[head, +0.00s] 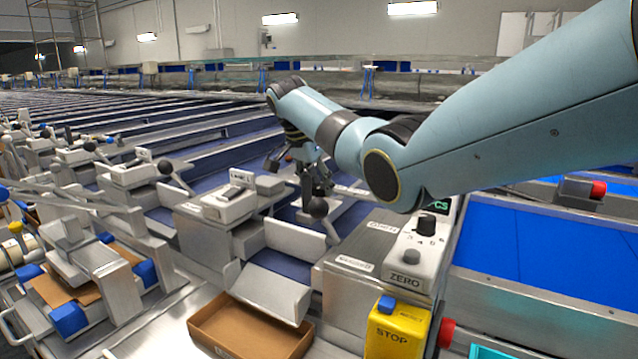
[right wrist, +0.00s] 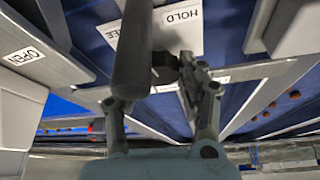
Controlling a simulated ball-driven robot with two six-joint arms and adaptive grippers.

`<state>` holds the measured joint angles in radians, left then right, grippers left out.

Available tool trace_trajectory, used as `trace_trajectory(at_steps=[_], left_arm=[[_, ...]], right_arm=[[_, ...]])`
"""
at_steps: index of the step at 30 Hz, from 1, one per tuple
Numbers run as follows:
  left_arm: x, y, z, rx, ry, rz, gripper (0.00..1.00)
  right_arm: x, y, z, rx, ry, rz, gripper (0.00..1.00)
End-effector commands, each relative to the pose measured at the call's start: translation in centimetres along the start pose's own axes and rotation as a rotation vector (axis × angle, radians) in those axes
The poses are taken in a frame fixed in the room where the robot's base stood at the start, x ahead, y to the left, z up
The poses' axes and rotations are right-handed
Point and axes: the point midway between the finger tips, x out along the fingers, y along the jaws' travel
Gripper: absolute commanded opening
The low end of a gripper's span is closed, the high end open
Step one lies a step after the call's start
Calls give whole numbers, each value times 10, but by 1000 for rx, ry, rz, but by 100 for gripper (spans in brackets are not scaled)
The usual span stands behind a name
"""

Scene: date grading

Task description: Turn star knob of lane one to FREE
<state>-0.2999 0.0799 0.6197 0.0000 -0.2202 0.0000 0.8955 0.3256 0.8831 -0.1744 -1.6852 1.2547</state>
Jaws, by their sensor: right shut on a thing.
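My right gripper (head: 312,184) reaches down over the lane in the middle of the head view, just behind a black ball-ended lever (head: 318,208). In the right wrist view its fingers (right wrist: 166,74) are closed around a small dark knob (right wrist: 163,60), which I take to be the star knob. The fingers hide most of it, so its star shape and pointing cannot be read. A white plate beside it reads HOLD (right wrist: 182,16), with a partly covered label ending in EE (right wrist: 110,32), likely FREE. My left gripper is not in view.
A label OPEN (right wrist: 25,56) shows left in the wrist view. In the head view, a ZERO box (head: 405,280) and a yellow STOP box (head: 395,330) stand at right front. A cardboard box (head: 250,335) sits below the chute. Metal housings surround the gripper closely.

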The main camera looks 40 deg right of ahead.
Motion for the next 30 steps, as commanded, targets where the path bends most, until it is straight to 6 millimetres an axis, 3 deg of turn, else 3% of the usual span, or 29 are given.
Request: trace_trajectory(at_steps=[18, 30], left_arm=[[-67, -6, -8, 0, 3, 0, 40], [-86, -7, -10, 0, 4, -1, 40]], right_arm=[[-5, 2, -4, -323, 2, -134, 7], [-2, 1, -2, -465, 3, -195, 7]])
